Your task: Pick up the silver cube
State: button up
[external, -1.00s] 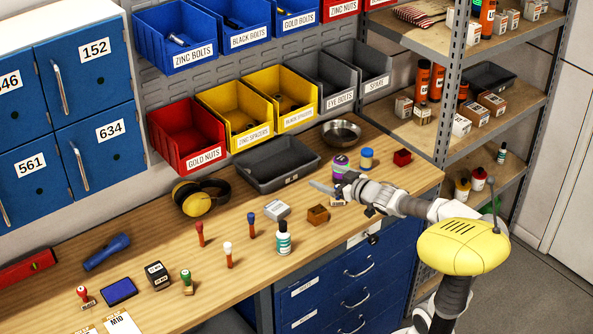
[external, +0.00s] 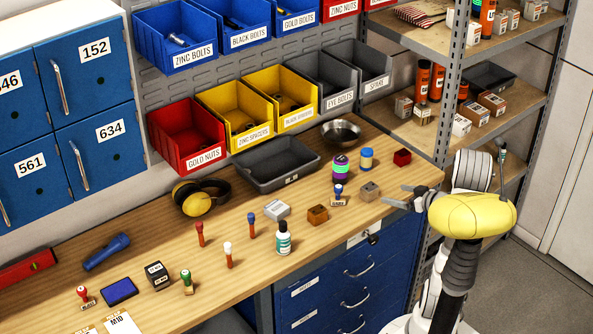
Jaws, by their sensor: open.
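A small grey cube (external: 370,191) with a dull metallic look stands near the front right of the wooden workbench (external: 345,225). A lighter silver-grey block (external: 277,210) lies further left; I cannot tell for sure which of the two is called the silver cube. My gripper (external: 394,195) is open and empty, just right of the small grey cube, fingers pointing left toward it. A small gap shows between fingertips and cube.
A white bottle (external: 283,238) stands near the front edge. A shelf rack post (external: 447,90) rises on the right.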

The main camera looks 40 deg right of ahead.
aim_at(370, 188)
jog(key=b+x, duration=0.3)
jog(key=x, duration=0.8)
jog(key=shift+w+f, duration=0.15)
jog(key=b+x, duration=0.1)
jog(key=x, duration=0.4)
jog(key=shift+d+f+b, duration=0.15)
jog(key=shift+f+b, duration=0.1)
jog(key=shift+b, duration=0.15)
grip_shut()
